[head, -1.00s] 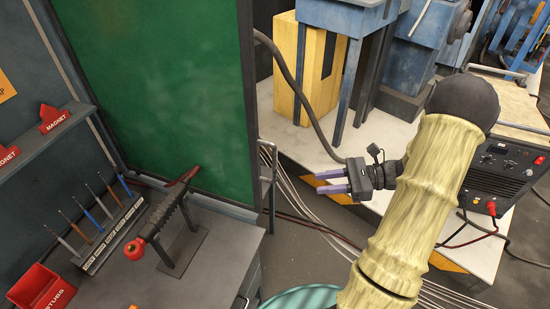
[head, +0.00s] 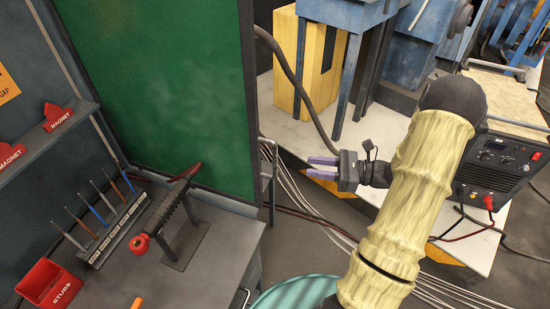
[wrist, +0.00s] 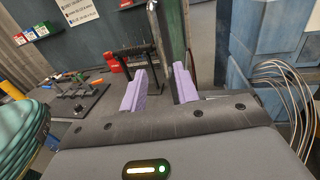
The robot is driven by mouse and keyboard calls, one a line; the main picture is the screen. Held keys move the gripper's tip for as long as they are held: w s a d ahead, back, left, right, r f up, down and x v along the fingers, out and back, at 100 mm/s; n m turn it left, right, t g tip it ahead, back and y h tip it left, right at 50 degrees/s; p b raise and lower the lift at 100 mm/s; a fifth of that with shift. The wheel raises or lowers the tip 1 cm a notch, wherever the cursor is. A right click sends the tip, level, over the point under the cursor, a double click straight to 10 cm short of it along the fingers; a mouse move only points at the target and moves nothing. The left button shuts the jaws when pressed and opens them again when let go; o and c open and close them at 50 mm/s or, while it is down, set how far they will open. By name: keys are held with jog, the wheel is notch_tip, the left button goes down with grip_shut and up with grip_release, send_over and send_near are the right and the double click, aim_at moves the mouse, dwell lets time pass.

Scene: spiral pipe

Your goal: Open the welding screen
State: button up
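The welding screen is a green panel (head: 165,90) in a dark frame, standing at the back edge of the grey bench in the head view. Its dark right edge (head: 248,100) is upright. My gripper (head: 310,170) is right of that edge and apart from it, with its purple fingers pointing left. The fingers are spread with nothing between them. In the wrist view the two purple fingertips (wrist: 157,88) are also well apart and empty. A dark upright panel beyond the fingers may be the screen seen near edge-on, but I cannot be sure.
A rod rack (head: 118,230), a dark stand with a red knob (head: 140,243) and a red stubs bin (head: 50,283) are on the bench. A teal drum (head: 300,292) stands below my arm. A yellow block (head: 305,65) and a black welder (head: 500,165) are to the right.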

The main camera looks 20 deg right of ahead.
aim_at(274, 175)
jog(key=p+x, duration=0.3)
jog(key=x, duration=0.8)
jog(key=shift+w+a+p, duration=0.15)
jog(key=shift+a+p, duration=0.15)
jog(key=shift+p, duration=0.05)
grip_shut()
